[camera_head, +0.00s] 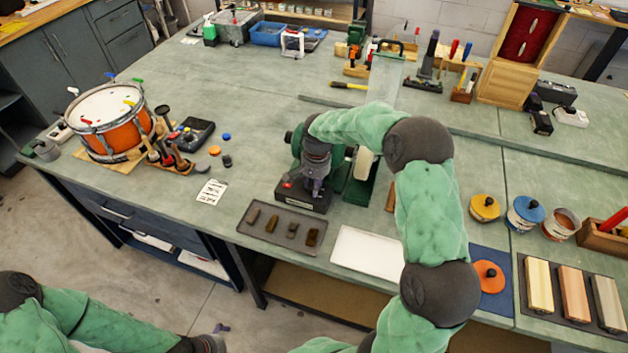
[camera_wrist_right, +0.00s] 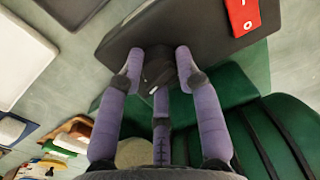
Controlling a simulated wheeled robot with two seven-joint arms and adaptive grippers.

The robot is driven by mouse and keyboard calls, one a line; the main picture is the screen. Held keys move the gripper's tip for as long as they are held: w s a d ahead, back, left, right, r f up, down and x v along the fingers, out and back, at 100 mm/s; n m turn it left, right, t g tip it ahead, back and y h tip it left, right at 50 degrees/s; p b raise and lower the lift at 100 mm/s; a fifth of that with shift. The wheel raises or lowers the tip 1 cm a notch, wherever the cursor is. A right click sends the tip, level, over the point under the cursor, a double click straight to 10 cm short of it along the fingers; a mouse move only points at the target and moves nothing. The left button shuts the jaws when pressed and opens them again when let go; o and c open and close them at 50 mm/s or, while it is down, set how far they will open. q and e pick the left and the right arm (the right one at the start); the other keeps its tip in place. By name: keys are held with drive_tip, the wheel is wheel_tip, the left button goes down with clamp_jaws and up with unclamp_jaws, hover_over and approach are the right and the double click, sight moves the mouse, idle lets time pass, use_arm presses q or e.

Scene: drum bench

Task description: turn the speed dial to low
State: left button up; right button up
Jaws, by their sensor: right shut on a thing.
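The speed dial (camera_wrist_right: 158,68) is a small black knob on the face of a dark control box (camera_head: 302,199), at the front of a green bench machine (camera_head: 362,188). My right gripper (camera_wrist_right: 159,76) has its purple fingers closed around the dial in the wrist view. In the head view the right gripper (camera_head: 315,188) comes down from above onto the box and hides the dial. The dial's pointer and markings cannot be read. My left gripper (camera_head: 216,335) shows only in part at the bottom edge of the head view, away from the bench.
A red switch (camera_wrist_right: 242,14) sits on the box beside the dial. A dark tray with small brown pieces (camera_head: 264,238) and a white tray (camera_head: 345,246) lie in front. A label card (camera_head: 212,191) and an orange drum (camera_head: 112,128) are to the left.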

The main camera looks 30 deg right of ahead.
drive_tip(key=n+p, duration=0.2)
drive_tip(key=n, duration=0.1)
drive_tip(key=shift+r+n, duration=0.1)
drive_tip(key=shift+n, duration=0.3)
drive_tip(key=n+p, duration=0.2)
drive_tip(key=n, duration=0.2)
drive_tip(key=shift+n, duration=0.3)
drive_tip(key=n+p, duration=0.2)
drive_tip(key=n, duration=0.3)
drive_tip(key=shift+w+g, duration=0.1)
drive_tip(key=shift+g, duration=0.2)
drive_tip(key=shift+n, duration=1)
drive_tip(key=shift+f, duration=0.2)
drive_tip(key=o, duration=1.1)
drive_tip(key=shift+o, duration=0.2)
drive_tip(key=shift+r, duration=0.15)
wheel_tip(320, 180, up, 12)
drive_tip(key=shift+d, duration=0.35)
